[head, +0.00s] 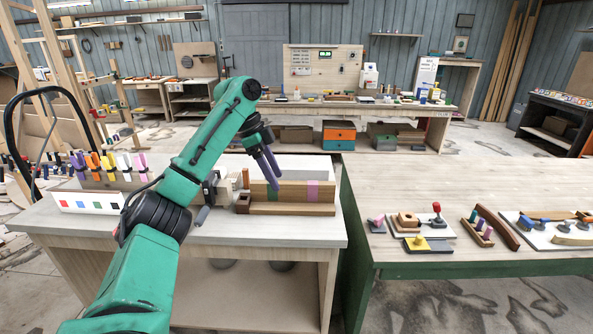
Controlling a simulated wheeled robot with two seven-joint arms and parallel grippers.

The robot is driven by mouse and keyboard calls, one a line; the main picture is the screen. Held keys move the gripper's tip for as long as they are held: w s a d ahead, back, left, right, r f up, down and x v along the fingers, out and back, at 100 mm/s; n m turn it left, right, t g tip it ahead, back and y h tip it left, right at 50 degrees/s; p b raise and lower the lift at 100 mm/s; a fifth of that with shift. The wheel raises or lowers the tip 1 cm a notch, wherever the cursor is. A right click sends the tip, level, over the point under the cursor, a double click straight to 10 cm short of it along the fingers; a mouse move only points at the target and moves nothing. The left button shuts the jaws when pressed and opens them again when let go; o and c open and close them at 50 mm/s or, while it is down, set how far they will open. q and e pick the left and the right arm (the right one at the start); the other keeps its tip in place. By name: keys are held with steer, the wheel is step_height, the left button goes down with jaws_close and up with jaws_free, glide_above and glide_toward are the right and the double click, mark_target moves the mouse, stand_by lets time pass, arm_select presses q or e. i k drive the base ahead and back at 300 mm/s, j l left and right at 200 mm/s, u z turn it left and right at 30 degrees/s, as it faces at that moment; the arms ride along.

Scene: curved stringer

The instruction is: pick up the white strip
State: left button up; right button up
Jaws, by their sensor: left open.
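My left gripper (273,168) has dark purple fingers. They point down over the left part of a wooden block (293,192) on the left table. The gripper is open, with nothing seen between the fingers. The block stands upright and has a green band (272,191) and a purple band (313,190). A long pale strip-like piece (318,168) lies behind the block, partly hidden by it and by my arm. I cannot tell for certain whether it is the white strip. My right gripper is out of view.
A white panel with coloured squares (90,202) and several coloured clamps (106,162) are at the left of the table. A green-edged table (450,255) stands at right, holding wooden pieces and knobs. A workbench (390,105) is behind.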

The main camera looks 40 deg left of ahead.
mark_target(303, 173)
steer(key=i+j, duration=1.05)
steer(key=j, duration=0.15)
